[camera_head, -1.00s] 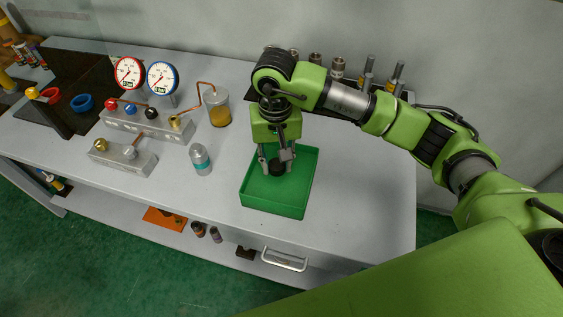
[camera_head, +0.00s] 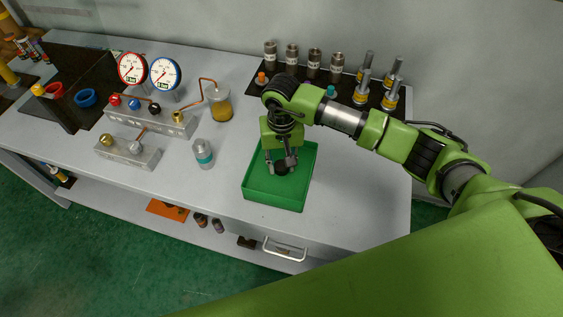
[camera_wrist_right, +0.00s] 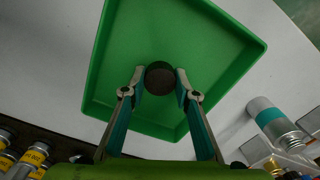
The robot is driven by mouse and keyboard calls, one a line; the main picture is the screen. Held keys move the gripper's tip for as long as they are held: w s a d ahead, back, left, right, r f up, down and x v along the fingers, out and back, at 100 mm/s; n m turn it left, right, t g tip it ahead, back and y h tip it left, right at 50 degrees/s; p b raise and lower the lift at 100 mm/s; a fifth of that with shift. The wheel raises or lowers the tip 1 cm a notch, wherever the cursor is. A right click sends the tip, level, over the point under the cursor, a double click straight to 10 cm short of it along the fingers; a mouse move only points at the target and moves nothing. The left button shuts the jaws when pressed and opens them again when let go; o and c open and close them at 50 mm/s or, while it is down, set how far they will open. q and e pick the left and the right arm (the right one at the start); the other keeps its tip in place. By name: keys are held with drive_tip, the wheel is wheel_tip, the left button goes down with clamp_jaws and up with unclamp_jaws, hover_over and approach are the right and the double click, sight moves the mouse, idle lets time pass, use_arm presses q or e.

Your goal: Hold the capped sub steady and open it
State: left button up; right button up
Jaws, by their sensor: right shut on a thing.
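A silver cylinder with a teal band (camera_head: 203,153), perhaps the sub, stands upright on the bench left of the green tray (camera_head: 272,202). It also shows at the right of the right wrist view (camera_wrist_right: 272,118). My right gripper (camera_head: 281,167) points down into the tray and is shut on a dark round cap-like piece (camera_wrist_right: 159,77), gripped between its two fingertips. In the head view the fingers partly hide this piece. I cannot tell whether it touches the tray floor. My left gripper is not in view.
Metal fittings stand on a dark mat (camera_head: 345,92) behind my right arm. The bench right of the tray is clear.

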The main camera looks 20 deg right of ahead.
sight(281, 166)
drive_tip(key=o, duration=1.2)
drive_tip(key=shift+f, duration=0.1)
drive_tip(key=shift+o, duration=0.2)
drive_tip(key=shift+r+p, duration=0.3)
drive_tip(key=shift+p, duration=0.05)
wheel_tip(281, 166, up, 12)
drive_tip(key=b, duration=0.5)
drive_tip(key=shift+s+f, duration=0.1)
drive_tip(key=shift+f, duration=0.1)
